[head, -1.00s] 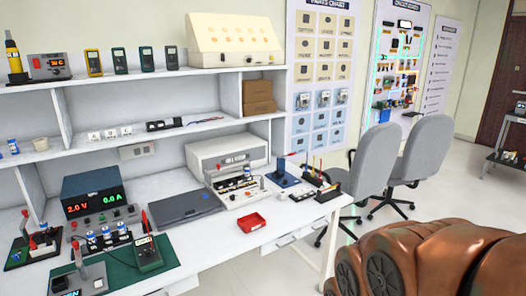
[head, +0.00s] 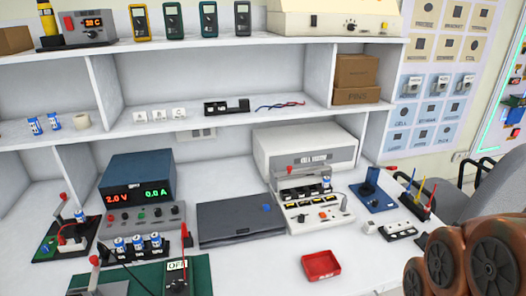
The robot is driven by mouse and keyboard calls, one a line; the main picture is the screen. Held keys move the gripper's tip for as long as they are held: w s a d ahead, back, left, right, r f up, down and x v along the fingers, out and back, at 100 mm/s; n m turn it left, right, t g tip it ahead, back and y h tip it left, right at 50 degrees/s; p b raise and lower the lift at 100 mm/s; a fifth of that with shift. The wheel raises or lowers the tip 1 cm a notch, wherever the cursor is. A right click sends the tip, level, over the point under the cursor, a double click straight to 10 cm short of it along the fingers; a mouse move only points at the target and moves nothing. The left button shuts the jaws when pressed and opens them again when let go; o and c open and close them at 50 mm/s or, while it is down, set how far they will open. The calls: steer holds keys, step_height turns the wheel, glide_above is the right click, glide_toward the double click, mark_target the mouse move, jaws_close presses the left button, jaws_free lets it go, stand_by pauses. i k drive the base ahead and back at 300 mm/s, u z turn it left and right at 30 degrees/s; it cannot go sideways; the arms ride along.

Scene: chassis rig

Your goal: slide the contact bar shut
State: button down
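A white cell rig (head: 310,212) stands on the bench right of centre, in front of a larger white box. Dark slots in its upper part hold small blue-and-white cells (head: 326,185). A bar-like strip (head: 308,171) runs above the slots, with a small red-tipped lever near its left end. I cannot tell whether this strip is the contact bar, or whether it is open or shut. My gripper is not in view. Brown rounded parts at the lower right seem to belong to my arm, well apart from the rig.
A red tray (head: 321,265) lies in front of the rig. A closed dark laptop-like case (head: 240,222) lies left of it, and a blue stand (head: 373,192) to the right. A power supply (head: 138,188) and more cells are further left. Bare white bench surrounds the tray.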

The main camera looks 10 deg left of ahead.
mark_target(290, 173)
steer(key=u, duration=0.6)
steer(key=i, duration=0.9)
steer(key=u, duration=0.6)
